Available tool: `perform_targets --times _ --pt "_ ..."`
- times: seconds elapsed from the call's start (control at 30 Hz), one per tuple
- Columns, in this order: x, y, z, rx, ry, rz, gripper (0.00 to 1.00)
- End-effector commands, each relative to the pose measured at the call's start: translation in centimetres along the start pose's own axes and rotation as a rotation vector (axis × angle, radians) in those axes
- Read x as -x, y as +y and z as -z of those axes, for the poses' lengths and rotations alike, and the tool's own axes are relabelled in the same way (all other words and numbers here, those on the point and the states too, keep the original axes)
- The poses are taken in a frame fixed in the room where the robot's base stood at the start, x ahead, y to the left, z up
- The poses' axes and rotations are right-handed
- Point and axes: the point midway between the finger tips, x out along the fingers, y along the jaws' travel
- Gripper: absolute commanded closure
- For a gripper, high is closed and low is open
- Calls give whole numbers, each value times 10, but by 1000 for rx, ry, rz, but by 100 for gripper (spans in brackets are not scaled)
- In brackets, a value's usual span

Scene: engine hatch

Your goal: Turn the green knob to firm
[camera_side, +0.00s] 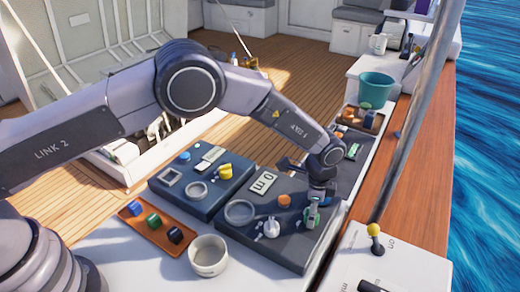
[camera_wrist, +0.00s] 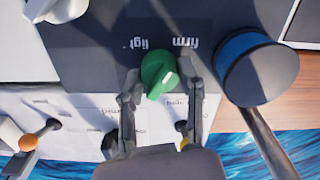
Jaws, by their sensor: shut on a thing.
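The green knob (camera_wrist: 157,68) sits on a dark panel (camera_wrist: 90,40) in the wrist view, with a pale mark on its lower side. The words "firm" (camera_wrist: 186,42) and "light" (camera_wrist: 131,43), partly cut off, are printed above it, firm to the right. My gripper (camera_wrist: 160,78) is shut on the knob, one finger on each side.
A dark round part with a blue band (camera_wrist: 258,68) and a long handle stands close right of the knob in the wrist view. In the side view, a white knob (camera_side: 271,228) and an orange knob (camera_side: 284,200) stand left of my gripper. A white lever panel (camera_side: 345,265) lies nearer the camera.

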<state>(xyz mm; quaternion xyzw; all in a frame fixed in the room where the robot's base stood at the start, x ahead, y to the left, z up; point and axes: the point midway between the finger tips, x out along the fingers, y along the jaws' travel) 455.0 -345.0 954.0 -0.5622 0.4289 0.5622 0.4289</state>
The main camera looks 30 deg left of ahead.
Motion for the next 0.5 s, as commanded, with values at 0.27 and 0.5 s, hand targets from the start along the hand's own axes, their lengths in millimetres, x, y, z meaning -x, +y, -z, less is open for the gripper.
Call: perform_targets --times 0.27,0.5 --pt "0 0 0 -112 0 0 100" --pt "0 0 0 -142 0 0 100"
